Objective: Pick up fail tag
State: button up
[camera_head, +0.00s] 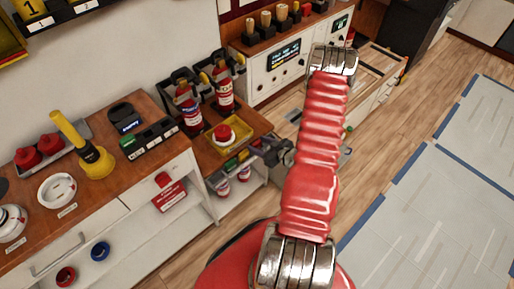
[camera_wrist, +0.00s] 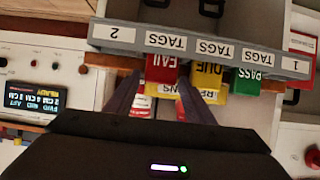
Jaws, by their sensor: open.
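The fail tag (camera_wrist: 162,72) is a red tag lettered FAIL, at the front of a grey rack (camera_wrist: 130,38) labelled TAGS in the wrist view. My gripper (camera_wrist: 160,82) is open, with one dark finger on each side of the fail tag; I cannot tell whether either touches it. A yellow DUE tag (camera_wrist: 207,77) is close beside the right finger, and a green PASS tag (camera_wrist: 246,78) is farther right. In the head view my gripper (camera_head: 272,152) is at the small wooden bench's edge; the fail tag cannot be made out there.
Yellow tags lettered RETURNS or similar show partly behind my fingers. In the head view a yellow tray (camera_head: 212,146) with a red button stands on the bench, near two red extinguishers (camera_head: 187,110). A white control cabinet (camera_head: 262,80) stands behind. Floor at right is clear.

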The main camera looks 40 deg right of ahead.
dwell(0.3)
jog(key=c, duration=0.8)
jog(key=shift+r, duration=0.1)
jog(key=shift+r, duration=4.95)
